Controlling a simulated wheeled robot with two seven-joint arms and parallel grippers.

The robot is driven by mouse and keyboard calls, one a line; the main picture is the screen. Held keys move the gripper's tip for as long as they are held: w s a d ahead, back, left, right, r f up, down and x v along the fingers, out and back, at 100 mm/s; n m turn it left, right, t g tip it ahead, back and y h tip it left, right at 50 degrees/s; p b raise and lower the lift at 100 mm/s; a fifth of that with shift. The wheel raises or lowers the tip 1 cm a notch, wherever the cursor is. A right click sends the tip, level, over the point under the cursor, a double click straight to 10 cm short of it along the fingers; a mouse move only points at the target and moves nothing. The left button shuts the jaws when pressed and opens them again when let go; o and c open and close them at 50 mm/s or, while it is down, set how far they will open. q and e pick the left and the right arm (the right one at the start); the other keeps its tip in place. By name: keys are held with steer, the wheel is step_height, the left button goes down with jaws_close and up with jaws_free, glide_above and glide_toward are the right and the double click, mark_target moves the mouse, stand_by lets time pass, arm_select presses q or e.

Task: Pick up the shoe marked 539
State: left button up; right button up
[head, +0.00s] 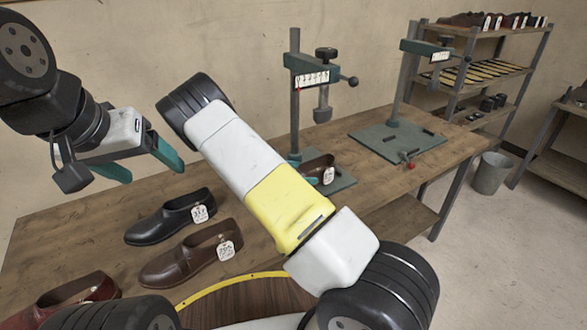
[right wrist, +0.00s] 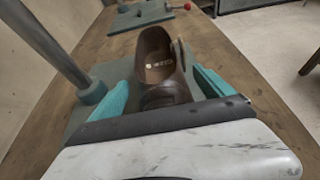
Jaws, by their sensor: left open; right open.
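A brown shoe (head: 316,165) with a white tag sits on the base of the nearer stitcher (head: 313,75); its tag is too small to read. In the right wrist view the same shoe (right wrist: 155,55) stands between the fingers of my right gripper (right wrist: 163,92), which is open with a teal finger on each side; contact is unclear. In the head view my arm partly hides that gripper. A black shoe (head: 172,220) with a tag like 317 and a brown shoe (head: 180,262) with a tag like 705 lie on the table. My left gripper (head: 146,165) is open and empty above the table.
A dark red shoe (head: 70,298) lies at the table's front left, partly cut off. A second stitcher (head: 398,140) stands farther right. A shelf rack (head: 470,75) holds shoes and soles, with a grey bucket (head: 491,173) on the floor. Bare wooden table (head: 75,215) lies at left.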

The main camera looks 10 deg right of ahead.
steer(key=c, duration=1.9)
steer(key=shift+r, duration=0.1)
steer(key=shift+c, duration=0.2)
